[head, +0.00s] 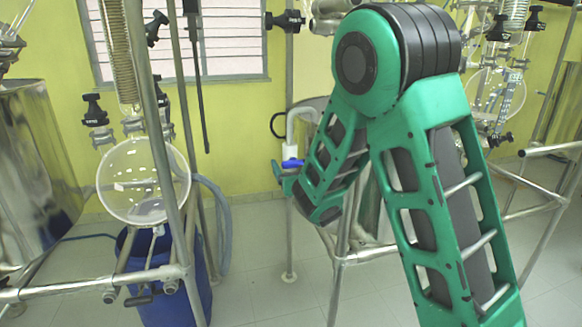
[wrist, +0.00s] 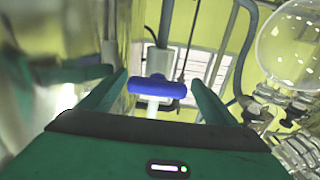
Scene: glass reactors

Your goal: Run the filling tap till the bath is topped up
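The filling tap has a blue handle (head: 292,163) on a pale upright pipe (head: 291,149), in the middle of the head view. In the wrist view the blue handle (wrist: 157,87) lies crosswise between the two green fingers of my gripper (wrist: 161,82), above a white tap body (wrist: 153,106). The fingers are apart, one beyond each end of the handle, and no clear grip shows. In the head view my gripper (head: 283,175) is at the tap, partly hidden by my arm. A grey rounded vessel rim (head: 314,103) shows behind my arm. Bath level and any water flow cannot be seen.
A round glass flask (head: 143,181) hangs in a metal frame at left, above a blue barrel (head: 210,297). A large steel vessel (head: 35,150) stands at far left. Metal rails (head: 365,254) cross beside my arm. Tiled floor (head: 262,275) is clear left of centre.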

